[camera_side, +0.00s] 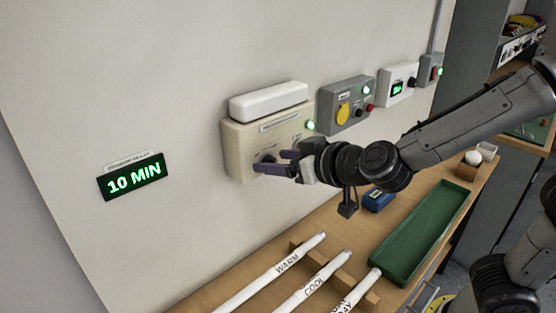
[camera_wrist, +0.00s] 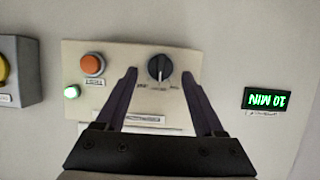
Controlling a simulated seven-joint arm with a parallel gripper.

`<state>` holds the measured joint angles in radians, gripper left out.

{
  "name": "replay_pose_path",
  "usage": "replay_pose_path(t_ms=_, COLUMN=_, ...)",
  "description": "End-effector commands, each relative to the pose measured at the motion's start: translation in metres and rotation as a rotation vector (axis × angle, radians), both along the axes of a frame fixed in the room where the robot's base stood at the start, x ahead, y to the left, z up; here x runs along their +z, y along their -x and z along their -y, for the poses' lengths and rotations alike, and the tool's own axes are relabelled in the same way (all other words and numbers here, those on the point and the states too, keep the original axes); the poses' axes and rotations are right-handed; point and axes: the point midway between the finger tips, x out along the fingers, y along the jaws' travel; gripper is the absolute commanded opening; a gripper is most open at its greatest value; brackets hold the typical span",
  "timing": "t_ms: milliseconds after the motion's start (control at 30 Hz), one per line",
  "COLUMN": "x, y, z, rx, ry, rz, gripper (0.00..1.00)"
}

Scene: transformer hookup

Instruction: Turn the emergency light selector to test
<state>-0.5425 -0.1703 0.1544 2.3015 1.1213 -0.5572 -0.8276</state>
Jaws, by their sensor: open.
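The emergency light unit is a cream box (camera_side: 236,150) on the wall with a white lamp (camera_side: 268,101) on top. In the wrist view its panel (camera_wrist: 120,58) appears upside down. The selector is a round black knob (camera_wrist: 160,68) with a pale pointer line, which looks roughly vertical in that view; its labels are too small to read. My gripper (camera_wrist: 160,82) is open, with one finger on each side of the knob in the picture. I cannot tell whether the fingers touch it. In the side view my gripper (camera_side: 276,162) is at the box's lower front and partly hides the knob.
An orange button (camera_wrist: 92,65) and a lit green lamp (camera_wrist: 72,92) share the panel. A grey box (camera_side: 345,104) with a yellow button is beside it. A "10 MIN" display (camera_side: 134,177) hangs left. Below, the bench holds white tubes (camera_side: 270,272) and a green tray (camera_side: 424,232).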

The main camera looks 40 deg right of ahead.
Motion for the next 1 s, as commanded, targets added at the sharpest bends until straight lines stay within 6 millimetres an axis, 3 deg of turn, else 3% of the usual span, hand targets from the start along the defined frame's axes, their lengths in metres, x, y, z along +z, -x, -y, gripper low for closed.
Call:
replay_pose_path(t_ms=300, x=-0.0008, y=-0.0017, z=0.0002, rx=0.0, ry=-0.001, rz=0.0, gripper=0.68)
replay_pose_path(t_ms=700, x=-0.0006, y=-0.0015, z=0.0002, rx=-0.001, ry=0.0, rz=0.0, gripper=0.0)
replay_pose_path(t_ms=1000, x=-0.0001, y=-0.0015, z=0.001, rx=-0.001, ry=-0.017, rz=0.001, gripper=0.0)
